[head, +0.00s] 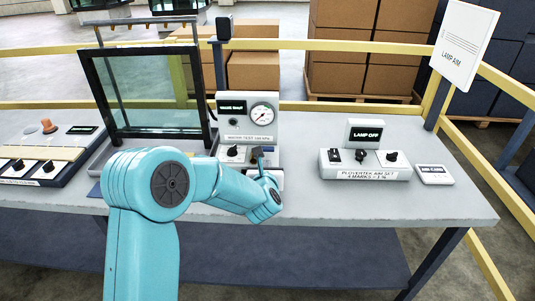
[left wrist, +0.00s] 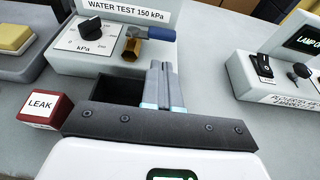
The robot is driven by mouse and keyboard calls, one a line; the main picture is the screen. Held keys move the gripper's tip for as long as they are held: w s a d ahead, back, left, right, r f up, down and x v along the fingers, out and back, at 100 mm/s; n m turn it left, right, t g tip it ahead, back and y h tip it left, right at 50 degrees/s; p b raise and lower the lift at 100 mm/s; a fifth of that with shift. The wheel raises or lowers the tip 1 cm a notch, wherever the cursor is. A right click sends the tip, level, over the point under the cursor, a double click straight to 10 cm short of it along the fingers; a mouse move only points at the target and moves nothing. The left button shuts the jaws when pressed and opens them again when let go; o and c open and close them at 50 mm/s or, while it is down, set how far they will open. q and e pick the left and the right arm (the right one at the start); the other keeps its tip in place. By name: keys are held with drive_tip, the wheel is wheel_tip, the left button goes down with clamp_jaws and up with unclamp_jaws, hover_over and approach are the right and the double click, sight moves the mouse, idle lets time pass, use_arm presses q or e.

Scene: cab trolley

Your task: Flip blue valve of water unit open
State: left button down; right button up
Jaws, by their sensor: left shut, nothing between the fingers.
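The water unit (head: 249,132) stands at the middle of the bench, with a round gauge (head: 262,115) and a small display that seems to read VALVE SHUT. In the left wrist view its blue valve (left wrist: 161,35) has a blue handle pointing right from a brass body (left wrist: 132,48). In the head view the valve cannot be made out behind my gripper. My left gripper (head: 257,153) is at the unit's front. In the left wrist view my left gripper (left wrist: 161,66) is shut and empty, its tips just below the handle, with a visible gap. My right gripper is out of view.
A black kPa knob (left wrist: 90,27) sits left of the valve, and a red LEAK block (left wrist: 42,107) lies lower left. A framed glass pane (head: 152,92) stands left of the unit. The lamp aim set (head: 365,172) is to the right, with clear bench between.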

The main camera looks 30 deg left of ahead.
use_arm(q)
drive_tip(key=shift+r+p+x, duration=0.2)
drive_tip(key=shift+p+x, duration=0.05)
drive_tip(key=shift+x, duration=0.65)
drive_tip(key=shift+r+p+x, duration=0.15)
drive_tip(key=shift+p+x, duration=0.05)
drive_tip(key=shift+x, duration=0.75)
drive_tip(key=shift+r+p+x, duration=0.2)
drive_tip(key=shift+p+x, duration=0.05)
drive_tip(key=shift+x, duration=0.65)
